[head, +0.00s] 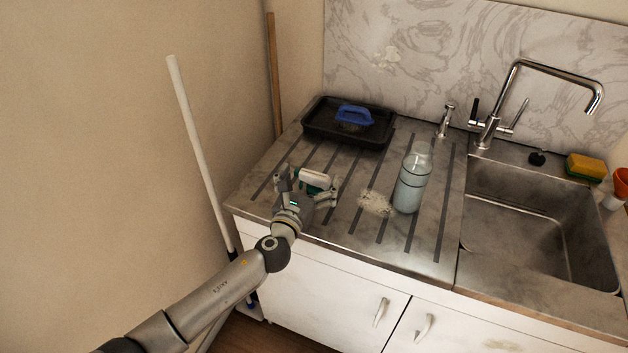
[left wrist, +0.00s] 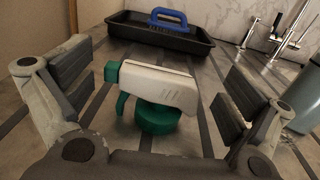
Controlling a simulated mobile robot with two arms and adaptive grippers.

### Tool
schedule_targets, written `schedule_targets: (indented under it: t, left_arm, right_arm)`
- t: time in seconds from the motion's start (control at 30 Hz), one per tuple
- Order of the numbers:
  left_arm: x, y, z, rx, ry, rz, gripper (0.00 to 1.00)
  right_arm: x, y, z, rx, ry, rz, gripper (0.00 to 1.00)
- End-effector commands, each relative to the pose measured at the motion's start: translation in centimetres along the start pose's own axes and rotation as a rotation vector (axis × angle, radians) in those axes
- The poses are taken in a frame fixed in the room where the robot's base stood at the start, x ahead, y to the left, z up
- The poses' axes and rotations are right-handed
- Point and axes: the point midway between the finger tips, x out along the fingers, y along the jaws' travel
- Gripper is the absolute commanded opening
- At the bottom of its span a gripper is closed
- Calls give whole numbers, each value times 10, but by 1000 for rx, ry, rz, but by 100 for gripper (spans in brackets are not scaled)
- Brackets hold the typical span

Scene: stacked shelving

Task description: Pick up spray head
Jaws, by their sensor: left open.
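The spray head (head: 314,178) is white with a green nozzle, trigger and cap. It sits on the ribbed metal drainboard near the front left. In the left wrist view the spray head (left wrist: 158,90) lies between the two fingers, with a gap on each side. My left gripper (head: 306,187) is open around it and holds nothing; in the left wrist view its dark finger pads (left wrist: 155,95) are wide apart. In the head view the gripper partly hides the spray head. My right gripper is in neither view.
A clear bottle (head: 411,184) stands to the right of my left gripper. A black tray (head: 318,133) with a blue brush (head: 354,114) lies behind. A whitish stain (head: 376,203) marks the drainboard. The sink (head: 530,215) and tap (head: 517,85) are at right, with a sponge (head: 586,167).

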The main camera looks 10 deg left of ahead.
Motion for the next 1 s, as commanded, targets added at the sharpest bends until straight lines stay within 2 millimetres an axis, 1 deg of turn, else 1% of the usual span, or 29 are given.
schedule_targets:
  t: [0.03,0.1,0.2,0.5,0.73,1.0]
  left_arm:
    - [8,1,3,1,-1,0,100]
    - [16,0,1,0,-1,1,100]
    - [23,1,1,0,-1,0,100]
    - [26,1,0,0,0,0,100]
    - [26,1,0,0,0,0,70]
    - [26,1,0,0,0,0,70]
  right_arm:
    - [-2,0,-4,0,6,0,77]
    - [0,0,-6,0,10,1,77]
    - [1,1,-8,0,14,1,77]
    - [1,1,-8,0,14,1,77]
    - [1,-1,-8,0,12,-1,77]
    - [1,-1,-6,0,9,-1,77]
